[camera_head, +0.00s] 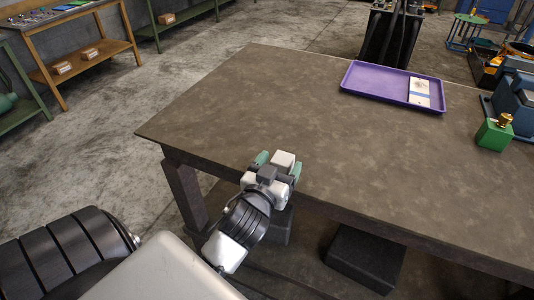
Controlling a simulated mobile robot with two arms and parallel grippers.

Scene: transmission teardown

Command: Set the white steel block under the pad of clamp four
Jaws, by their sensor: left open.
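A small white block (285,158), likely the white steel block, is at the near edge of the brown table (230,110). My left gripper (279,164) reaches in from below at this edge. Its green-tipped fingers are open, one on each side of the white block. I cannot tell whether they touch it. The gripper body hides the block's near side. I cannot make out clamp four or its pad for certain. My right gripper is not in view.
A purple tray (375,78) holding a white card-like piece (420,88) lies at the table's far side. A green block with a brass knob (494,134) and blue equipment (515,98) are at the right. The table's middle is clear.

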